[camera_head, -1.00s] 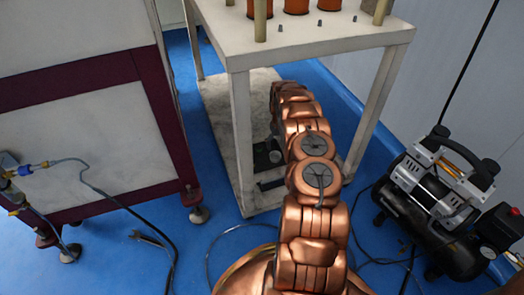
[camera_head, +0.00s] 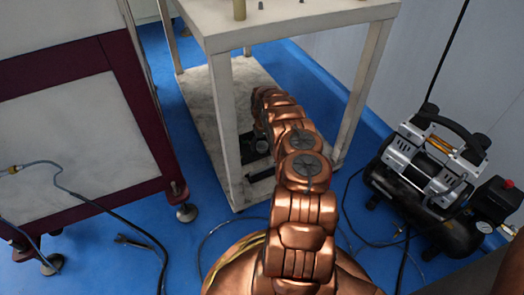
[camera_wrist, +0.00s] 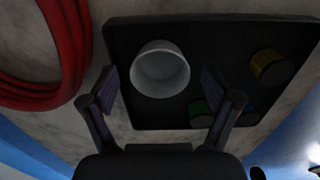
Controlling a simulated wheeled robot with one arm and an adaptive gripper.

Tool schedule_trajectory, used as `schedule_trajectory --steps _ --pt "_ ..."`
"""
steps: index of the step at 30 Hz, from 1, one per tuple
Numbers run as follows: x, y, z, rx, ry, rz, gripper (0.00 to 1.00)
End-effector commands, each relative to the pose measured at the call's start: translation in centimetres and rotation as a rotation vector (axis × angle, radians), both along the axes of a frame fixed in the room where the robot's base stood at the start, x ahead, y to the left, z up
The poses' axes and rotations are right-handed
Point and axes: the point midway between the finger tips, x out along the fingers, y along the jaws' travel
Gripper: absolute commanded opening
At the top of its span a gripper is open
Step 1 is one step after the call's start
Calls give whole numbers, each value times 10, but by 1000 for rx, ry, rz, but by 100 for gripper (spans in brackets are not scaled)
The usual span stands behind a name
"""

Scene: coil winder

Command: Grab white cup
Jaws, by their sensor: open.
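The white cup (camera_wrist: 160,70) sits on a dark tray (camera_wrist: 225,32) in the wrist view, seen from above with its round opening toward the camera. My gripper (camera_wrist: 164,90) is open, with one finger on each side of the cup's near part in the picture. I cannot tell how far the fingertips are from the cup in depth. In the head view my arm reaches under the white table, and the cup and gripper are hidden there.
A yellow-topped item (camera_wrist: 270,68) and a green item (camera_wrist: 201,112) are on the tray. A red coiled hose (camera_wrist: 72,55) lies left of the tray. The table's legs (camera_head: 227,130) flank my arm. A compressor (camera_head: 440,185) stands right, a cabinet (camera_head: 80,125) left.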

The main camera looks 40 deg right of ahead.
Motion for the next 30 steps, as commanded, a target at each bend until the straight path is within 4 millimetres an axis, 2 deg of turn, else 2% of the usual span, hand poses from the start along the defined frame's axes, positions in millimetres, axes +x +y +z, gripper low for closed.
schedule_trajectory --steps 6,21,30 --pt "0 0 0 0 0 0 86" --pt "0 0 0 0 1 0 34" --pt "0 0 3 0 1 0 34"
